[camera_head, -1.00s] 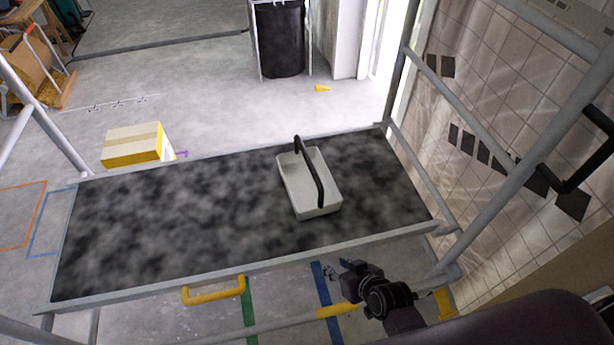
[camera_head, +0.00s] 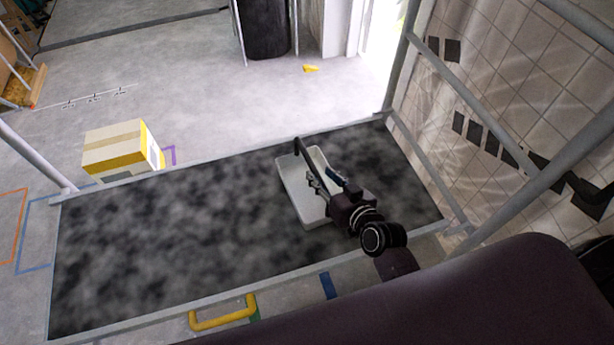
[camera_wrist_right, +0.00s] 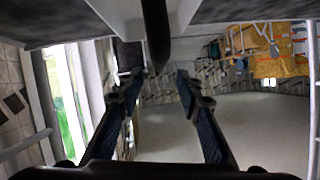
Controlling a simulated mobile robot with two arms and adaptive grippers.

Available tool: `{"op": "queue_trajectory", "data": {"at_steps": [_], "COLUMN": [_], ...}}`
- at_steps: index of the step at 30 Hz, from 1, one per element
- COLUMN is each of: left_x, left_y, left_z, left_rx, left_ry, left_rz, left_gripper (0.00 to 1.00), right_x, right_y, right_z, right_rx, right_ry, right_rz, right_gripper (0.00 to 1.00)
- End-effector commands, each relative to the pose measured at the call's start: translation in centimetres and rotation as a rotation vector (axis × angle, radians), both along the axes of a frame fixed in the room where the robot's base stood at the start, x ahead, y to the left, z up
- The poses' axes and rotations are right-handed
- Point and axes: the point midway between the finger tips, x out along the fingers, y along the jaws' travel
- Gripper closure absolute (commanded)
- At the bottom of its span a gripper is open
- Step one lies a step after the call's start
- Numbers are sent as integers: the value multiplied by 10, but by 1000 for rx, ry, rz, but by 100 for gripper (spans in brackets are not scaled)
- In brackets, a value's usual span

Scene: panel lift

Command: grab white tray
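The white tray (camera_head: 292,182) is a shallow open box with a black bar handle (camera_head: 299,149) arching over it. It sits on the dark mottled platform (camera_head: 170,240), right of the middle. My right gripper (camera_head: 322,179) is over the tray and hides its right part and much of the handle. In the right wrist view the fingers (camera_wrist_right: 160,82) are apart, with the black handle (camera_wrist_right: 156,35) just ahead, in line with the gap between them. Contact with the handle cannot be told. My left gripper is not in view.
Metal scaffold rails (camera_head: 480,105) frame the platform on the right, beside a tiled wall. A yellow handle (camera_head: 222,314) is on the front edge. A yellow and white box (camera_head: 115,147) stands beyond the platform's back left edge. The platform's left part is clear.

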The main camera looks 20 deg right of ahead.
Motion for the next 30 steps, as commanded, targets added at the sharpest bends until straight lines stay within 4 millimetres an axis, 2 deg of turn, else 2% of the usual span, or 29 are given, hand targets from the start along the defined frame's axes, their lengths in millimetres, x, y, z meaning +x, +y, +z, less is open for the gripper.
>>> {"op": "queue_trajectory", "data": {"at_steps": [4,9,19,29,30], "left_x": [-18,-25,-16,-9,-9], "left_y": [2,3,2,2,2], "left_z": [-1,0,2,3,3], "left_rx": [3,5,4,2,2], "left_ry": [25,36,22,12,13], "left_rz": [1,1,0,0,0], "left_gripper": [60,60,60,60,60], "right_x": [13,28,64,70,70], "right_y": [2,5,10,12,12], "right_z": [-4,-11,-28,-32,-31], "right_rx": [2,1,1,0,0], "right_ry": [-3,-4,-2,-2,-2], "right_rz": [-2,-2,-2,-1,-1], "right_gripper": [67,67,67,67,69]}}
